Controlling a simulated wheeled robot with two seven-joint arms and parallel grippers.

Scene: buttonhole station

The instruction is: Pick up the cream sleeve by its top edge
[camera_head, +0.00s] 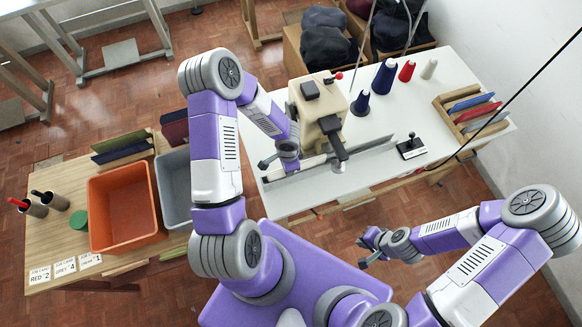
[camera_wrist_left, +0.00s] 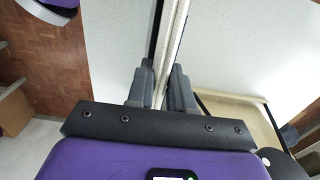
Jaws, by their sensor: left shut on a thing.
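The cream sleeve (camera_head: 312,164) shows as a thin pale strip on edge along a long grey rail (camera_head: 362,148), in front of the sewing machine. In the left wrist view its pale top edge (camera_wrist_left: 172,45) runs away between my fingers, beside a dark line. My left gripper (camera_head: 278,165) is shut on this edge from above; its fingers also show in the wrist view (camera_wrist_left: 160,78). The fingers hide part of the edge. My right gripper (camera_head: 362,253) is open and empty, in front of the white table and apart from it.
The cream machine (camera_head: 318,105) stands close behind the rail. Thread cones (camera_head: 384,77), a small black device (camera_head: 411,147) and a wooden rack (camera_head: 466,110) are on the white table (camera_head: 365,195). An orange bin (camera_head: 125,206) and a grey bin (camera_head: 174,187) stand at left.

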